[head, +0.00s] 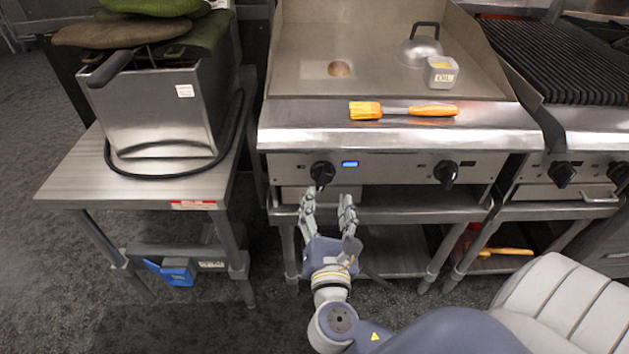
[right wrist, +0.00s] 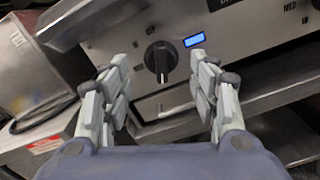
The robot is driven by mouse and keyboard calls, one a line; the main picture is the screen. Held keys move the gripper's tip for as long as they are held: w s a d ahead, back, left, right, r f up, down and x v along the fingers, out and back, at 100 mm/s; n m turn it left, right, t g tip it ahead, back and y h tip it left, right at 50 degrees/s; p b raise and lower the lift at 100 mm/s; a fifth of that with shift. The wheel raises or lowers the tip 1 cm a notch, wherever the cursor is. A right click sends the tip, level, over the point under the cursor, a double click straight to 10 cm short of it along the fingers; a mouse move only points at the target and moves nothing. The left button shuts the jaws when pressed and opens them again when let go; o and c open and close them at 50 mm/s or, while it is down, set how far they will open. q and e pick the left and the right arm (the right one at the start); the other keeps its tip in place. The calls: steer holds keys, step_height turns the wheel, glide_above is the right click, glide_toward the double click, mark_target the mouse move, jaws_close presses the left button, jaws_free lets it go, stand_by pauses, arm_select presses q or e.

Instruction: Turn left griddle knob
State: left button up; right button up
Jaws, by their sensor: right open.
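The griddle (head: 305,75) stands in the middle of the head view. Its left knob (head: 322,174) is black and sits on the steel front panel, left of a lit blue display (head: 350,164). The right knob (head: 446,174) is farther along the panel. My right gripper (head: 328,202) is open and empty, just in front of and below the left knob. In the right wrist view, the left knob (right wrist: 160,57) shows between and beyond the two spread fingers, apart from both. My left gripper is not in view.
A fryer (head: 155,115) stands on a steel table (head: 70,180) to the left. A brush (head: 400,110), an oil container (head: 440,72) and a domed cover (head: 420,50) are on the griddle. A grill (head: 560,60) with more knobs is at right.

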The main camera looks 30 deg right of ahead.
mark_target(326, 179)
steer(key=x, duration=1)
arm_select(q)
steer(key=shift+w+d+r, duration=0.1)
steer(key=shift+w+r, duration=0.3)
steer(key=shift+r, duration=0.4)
arm_select(e)
steer(key=shift+s, duration=0.1)
steer(key=c, duration=0.7)
